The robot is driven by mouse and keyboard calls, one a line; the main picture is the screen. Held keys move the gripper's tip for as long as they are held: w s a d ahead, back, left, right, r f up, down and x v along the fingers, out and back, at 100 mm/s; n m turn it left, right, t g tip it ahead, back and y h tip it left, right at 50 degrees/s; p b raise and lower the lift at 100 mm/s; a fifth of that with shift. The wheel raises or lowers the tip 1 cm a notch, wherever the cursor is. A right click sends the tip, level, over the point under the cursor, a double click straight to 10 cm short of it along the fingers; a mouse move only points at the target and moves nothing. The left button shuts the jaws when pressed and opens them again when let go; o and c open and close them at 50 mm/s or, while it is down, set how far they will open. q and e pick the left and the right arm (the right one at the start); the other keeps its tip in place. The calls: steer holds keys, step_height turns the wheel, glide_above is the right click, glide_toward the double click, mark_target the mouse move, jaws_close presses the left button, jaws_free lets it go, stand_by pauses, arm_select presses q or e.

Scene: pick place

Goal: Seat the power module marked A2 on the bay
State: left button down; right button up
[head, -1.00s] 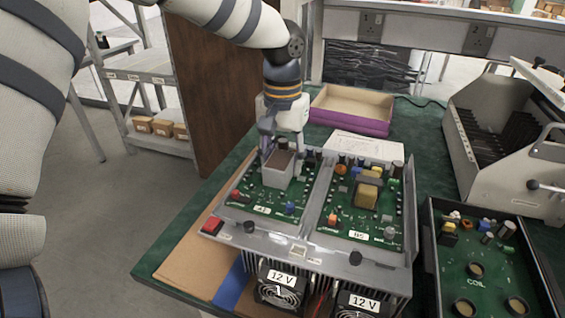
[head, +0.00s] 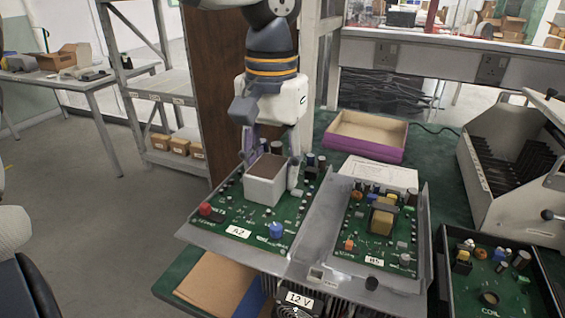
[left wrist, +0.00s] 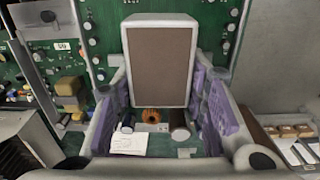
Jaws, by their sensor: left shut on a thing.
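The power module marked A2 (head: 238,231) is a green board on a grey plate, with a tall white block with a brown top, a red part and a blue part. My left gripper (head: 271,165) is shut on the white block, one finger on each side. In the left wrist view, the block (left wrist: 160,65) stands between the purple-padded fingers (left wrist: 160,100). My right gripper is not in view.
A second green board, marked B5 (head: 374,261), sits in the chassis at right. A fan marked 12 V (head: 299,299) is at its front. A purple-sided box (head: 365,150) lies behind. A coil board tray (head: 445,290) and a slotted grey rack (head: 500,170) stand at right.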

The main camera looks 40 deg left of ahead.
mark_target(264, 168)
arm_select(q)
steer(key=shift+s+d+r, duration=0.2)
steer(key=shift+s+r, duration=0.65)
steer(key=shift+s, duration=0.25)
steer(key=shift+s+r, duration=0.1)
steer(key=shift+r, duration=1.8)
